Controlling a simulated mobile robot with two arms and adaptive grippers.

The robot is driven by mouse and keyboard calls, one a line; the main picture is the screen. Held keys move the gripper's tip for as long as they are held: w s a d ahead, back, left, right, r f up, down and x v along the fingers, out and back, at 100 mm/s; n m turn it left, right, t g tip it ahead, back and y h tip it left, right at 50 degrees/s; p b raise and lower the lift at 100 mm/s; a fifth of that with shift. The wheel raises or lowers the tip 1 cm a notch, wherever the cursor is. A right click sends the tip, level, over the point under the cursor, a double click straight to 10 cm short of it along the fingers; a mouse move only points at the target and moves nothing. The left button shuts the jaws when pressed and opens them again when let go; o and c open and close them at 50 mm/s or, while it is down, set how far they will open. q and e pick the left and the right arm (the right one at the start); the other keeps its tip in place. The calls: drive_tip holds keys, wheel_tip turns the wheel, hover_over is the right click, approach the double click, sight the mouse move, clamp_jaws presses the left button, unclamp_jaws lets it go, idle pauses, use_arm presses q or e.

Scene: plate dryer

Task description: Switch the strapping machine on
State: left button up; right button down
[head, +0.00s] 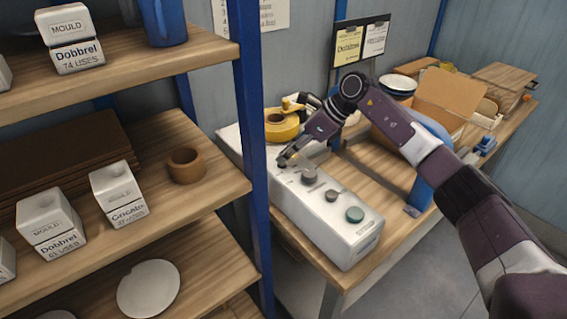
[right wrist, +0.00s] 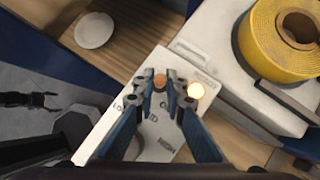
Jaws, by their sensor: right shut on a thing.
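The strapping machine (head: 318,219) is a long white box on the wooden bench, with a yellow strap roll (head: 281,127) at its far end. In the head view its top carries a grey knob (head: 309,177), a dark round knob (head: 331,196) and a green round button (head: 355,215). My right gripper (head: 288,160) is down at the far end of this row. In the right wrist view my right gripper (right wrist: 168,82) is shut on a small copper-brown knob (right wrist: 159,83).
On the bench behind my arm are an open cardboard box (head: 447,97) and a stack of plates (head: 397,84). Grey floor (head: 425,270) is free at front right.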

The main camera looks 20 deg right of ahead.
drive_tip(key=shift+w+d+f+m+y+b, duration=0.2)
drive_tip(key=shift+d+m+y+b, duration=0.25)
drive_tip(key=shift+y+b, duration=0.75)
drive_tip(key=c, duration=2)
unclamp_jaws()
drive_tip(key=shift+d, duration=0.1)
drive_tip(key=shift+o, duration=0.2)
drive_tip(key=v, duration=1.2)
drive_tip(key=shift+w, duration=0.2)
drive_tip(key=shift+r, duration=0.1)
